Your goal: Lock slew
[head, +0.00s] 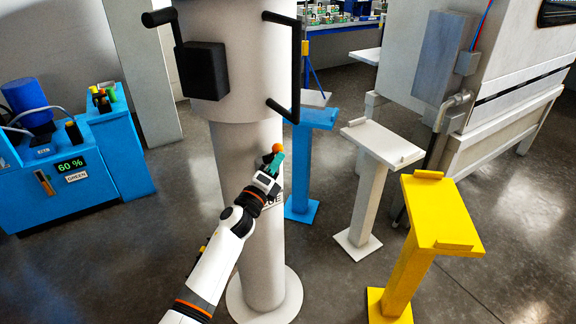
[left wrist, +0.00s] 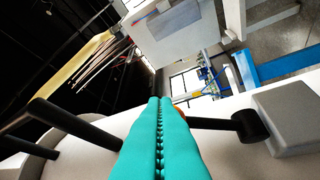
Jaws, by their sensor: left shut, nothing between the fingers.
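The white column (head: 246,160) stands in the middle of the head view. A lever with an orange knob (head: 277,148) sits on its right side, just above the teal fingertips of my left gripper (head: 276,162). In the left wrist view, the two teal fingers (left wrist: 160,135) are pressed together and empty. A black lever rod (left wrist: 215,124) runs from behind them to a round hub (left wrist: 250,126) beside a grey block (left wrist: 290,115). A sliver of orange (left wrist: 179,113) shows behind the fingers, which hide most of the knob. I cannot tell whether they touch. My right gripper is not in view.
The column's upper part carries a black box (head: 203,70), a crank at left and a black bar handle (head: 297,60). Blue, white (head: 380,142) and yellow (head: 440,215) stands are to the right. A blue cabinet (head: 80,180) showing 60 % is at left.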

